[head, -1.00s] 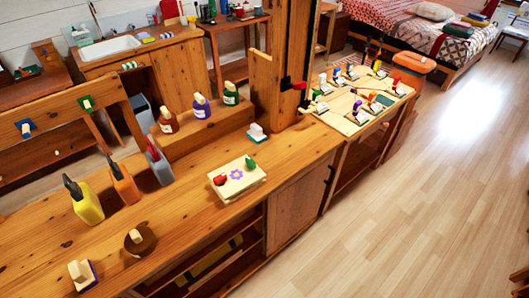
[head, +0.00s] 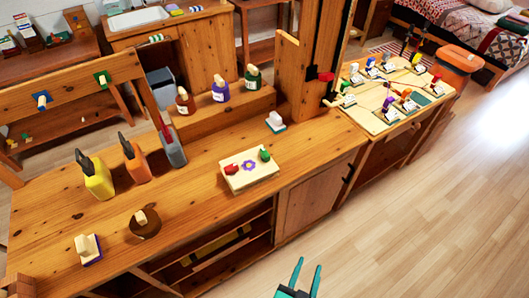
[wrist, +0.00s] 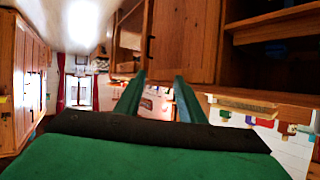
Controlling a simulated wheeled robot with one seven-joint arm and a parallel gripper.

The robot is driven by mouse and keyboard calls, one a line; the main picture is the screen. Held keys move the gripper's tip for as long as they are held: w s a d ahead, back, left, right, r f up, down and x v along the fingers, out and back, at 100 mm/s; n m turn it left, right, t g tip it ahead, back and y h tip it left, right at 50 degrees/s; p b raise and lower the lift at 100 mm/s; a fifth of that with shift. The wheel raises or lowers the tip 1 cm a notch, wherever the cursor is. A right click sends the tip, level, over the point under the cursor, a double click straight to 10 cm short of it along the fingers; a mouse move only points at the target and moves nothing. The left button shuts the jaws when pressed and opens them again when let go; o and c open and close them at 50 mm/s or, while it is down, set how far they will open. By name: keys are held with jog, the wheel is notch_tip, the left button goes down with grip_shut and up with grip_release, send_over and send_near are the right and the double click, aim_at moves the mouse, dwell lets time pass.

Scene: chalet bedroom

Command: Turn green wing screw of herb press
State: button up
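The herb press (head: 236,184) is a pale wooden block with a purple flower on top, lying on the workbench near its front edge. Its green wing screw (head: 265,154) stands at the right back, and a red wing screw (head: 231,169) sits at the left. My gripper (head: 308,264) shows at the bottom of the head view, in front of the bench and well apart from the press. Its two teal fingers are spread with nothing between them; they also show in the wrist view (wrist: 160,78). I cannot make out the green screw in the wrist view.
The wooden workbench (head: 195,208) holds spray bottles at the left, a small white-topped block (head: 275,121) behind the press, and a raised shelf of bottles (head: 221,91). A tall wooden post (head: 312,60) rises behind. The floor (head: 420,210) at right is clear.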

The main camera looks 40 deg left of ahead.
jog(key=w+a+n+g+y, duration=0.1)
jog(key=w+a+n+y, duration=0.15)
jog(key=w+a, duration=0.45)
jog(key=n+g+y, duration=0.7)
jog(key=n, duration=0.2)
send_near(266, 154)
jog(key=shift+t, duration=0.3)
jog(key=x, duration=1.1)
jog(key=shift+f, duration=0.1)
grip_shut()
